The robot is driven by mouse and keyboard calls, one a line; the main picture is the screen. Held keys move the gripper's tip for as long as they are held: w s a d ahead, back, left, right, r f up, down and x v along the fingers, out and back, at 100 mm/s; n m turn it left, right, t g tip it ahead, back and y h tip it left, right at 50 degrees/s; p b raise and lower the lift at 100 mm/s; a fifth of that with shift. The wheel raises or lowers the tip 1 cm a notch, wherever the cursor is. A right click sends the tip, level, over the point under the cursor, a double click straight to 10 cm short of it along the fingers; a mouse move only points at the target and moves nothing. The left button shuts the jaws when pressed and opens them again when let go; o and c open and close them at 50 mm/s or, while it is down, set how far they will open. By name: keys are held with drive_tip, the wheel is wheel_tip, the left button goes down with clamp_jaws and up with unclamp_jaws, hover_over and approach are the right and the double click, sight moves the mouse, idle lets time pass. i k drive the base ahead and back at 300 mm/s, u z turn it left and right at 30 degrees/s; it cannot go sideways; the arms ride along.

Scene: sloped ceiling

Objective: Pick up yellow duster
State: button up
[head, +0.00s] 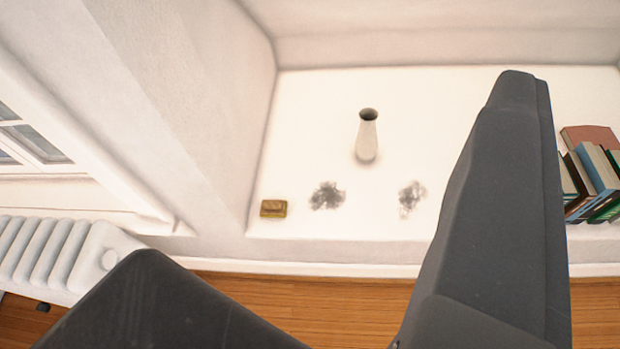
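The yellow duster (273,208) is a small yellow-brown block with a darker middle. It lies at the front left corner of the white ledge (320,100), close to the left wall. My gripper (330,167) shows as two dark grey fingers, one at the lower left and one rising on the right. The fingers are wide apart with nothing held between them. The duster appears in the gap between them, nearer the left finger, and neither finger covers it.
A pale vase (367,138) stands upright mid-ledge. Two grey dust patches (327,195) (411,197) lie right of the duster. Several books (595,180) stand at the right, partly behind my right finger. A white radiator (55,255) and a window (30,140) are left. Wooden floor (345,305) lies below.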

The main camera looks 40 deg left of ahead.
sight(269, 208)
drive_tip(key=u, duration=0.1)
drive_tip(key=i, duration=0.85)
drive_tip(key=u, duration=0.3)
